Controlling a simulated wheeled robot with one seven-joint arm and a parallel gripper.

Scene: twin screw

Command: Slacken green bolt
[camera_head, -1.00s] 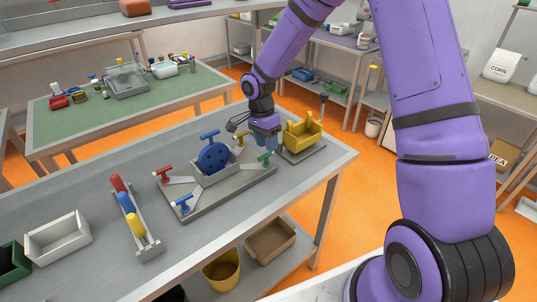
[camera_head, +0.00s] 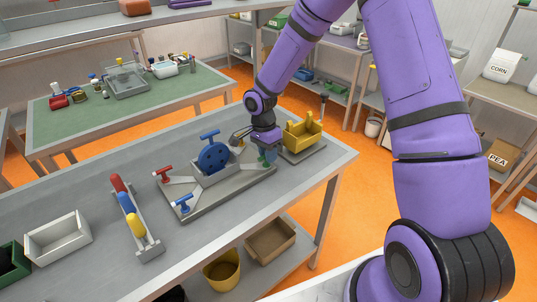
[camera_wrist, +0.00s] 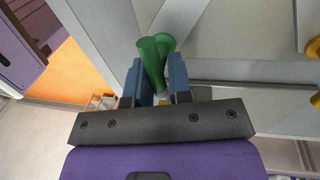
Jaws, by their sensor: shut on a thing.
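The green bolt (camera_wrist: 155,58) has a T-shaped handle and stands at the near right corner of the grey fixture plate (camera_head: 225,193). In the wrist view its green handle lies between the two blue fingers of my gripper (camera_wrist: 160,82). My gripper (camera_head: 268,157) is shut on it and comes down from above in the head view. There the fingers and wrist cover most of the green bolt (camera_head: 263,160). The red bolt (camera_head: 165,175), the blue bolt (camera_head: 183,204) and a partly hidden yellow bolt sit at other corners. A blue wheel (camera_head: 213,157) stands in the middle.
A yellow box (camera_head: 302,131) stands close to the right of my gripper. A rack of red, blue and yellow handles (camera_head: 130,215) and a white bin (camera_head: 58,237) stand to the left.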

